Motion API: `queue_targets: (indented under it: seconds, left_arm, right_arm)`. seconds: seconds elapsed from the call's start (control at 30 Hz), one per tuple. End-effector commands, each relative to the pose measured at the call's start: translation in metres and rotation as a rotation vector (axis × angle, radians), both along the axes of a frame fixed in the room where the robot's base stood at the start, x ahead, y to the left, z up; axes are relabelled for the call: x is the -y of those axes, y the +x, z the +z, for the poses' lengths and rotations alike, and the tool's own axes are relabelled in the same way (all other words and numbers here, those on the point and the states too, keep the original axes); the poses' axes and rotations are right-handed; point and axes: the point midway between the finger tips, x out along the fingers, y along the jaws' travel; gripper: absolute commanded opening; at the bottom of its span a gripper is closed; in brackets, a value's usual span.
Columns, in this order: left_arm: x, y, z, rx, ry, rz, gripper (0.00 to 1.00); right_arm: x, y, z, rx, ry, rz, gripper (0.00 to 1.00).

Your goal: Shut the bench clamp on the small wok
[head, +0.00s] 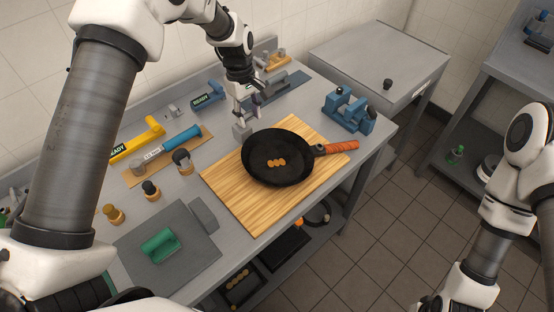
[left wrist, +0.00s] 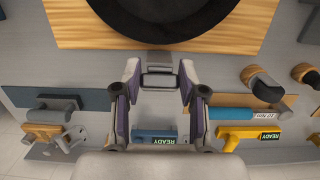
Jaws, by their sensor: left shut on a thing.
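The small wok (head: 262,172), black with an orange-wrapped handle (head: 338,147), sits on a wooden board (head: 233,198) and holds several small orange pieces. Its dark rim shows at the top of the left wrist view (left wrist: 160,32). My left gripper (head: 243,118) is just beyond the wok's upper-left rim. In the left wrist view its fingers (left wrist: 158,75) are shut on a small grey piece (left wrist: 158,81). This grey piece (head: 242,131) stands beside the board; I cannot tell if it is the bench clamp's moving part. My right gripper is out of view.
A blue vise-like fixture (head: 348,110) stands at the bench's right end. A blue-handled tool (head: 180,138), a yellow lever (head: 137,143), dark-topped knobs (head: 182,161) and a green-handled block (head: 160,245) lie to the left. A grey cabinet (head: 375,55) stands behind.

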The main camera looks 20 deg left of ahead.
Motion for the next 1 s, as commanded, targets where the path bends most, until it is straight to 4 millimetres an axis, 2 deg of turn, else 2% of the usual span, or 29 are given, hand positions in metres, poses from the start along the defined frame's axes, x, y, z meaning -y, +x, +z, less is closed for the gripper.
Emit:
queue_targets:
  seconds: [0.37, 0.77, 1.0]
  left_arm:
    - [0.011, -0.007, -0.014, -0.004, 0.0, 0.0, 0.13]
    - [0.012, -0.008, -0.016, -0.003, -0.001, 0.0, 0.13]
    - [0.018, -0.012, -0.029, -0.004, -0.001, 0.001, 0.13]
  right_arm:
    - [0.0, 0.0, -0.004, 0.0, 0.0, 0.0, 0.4]
    - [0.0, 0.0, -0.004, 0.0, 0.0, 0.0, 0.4]
    - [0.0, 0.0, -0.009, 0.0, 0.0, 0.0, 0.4]
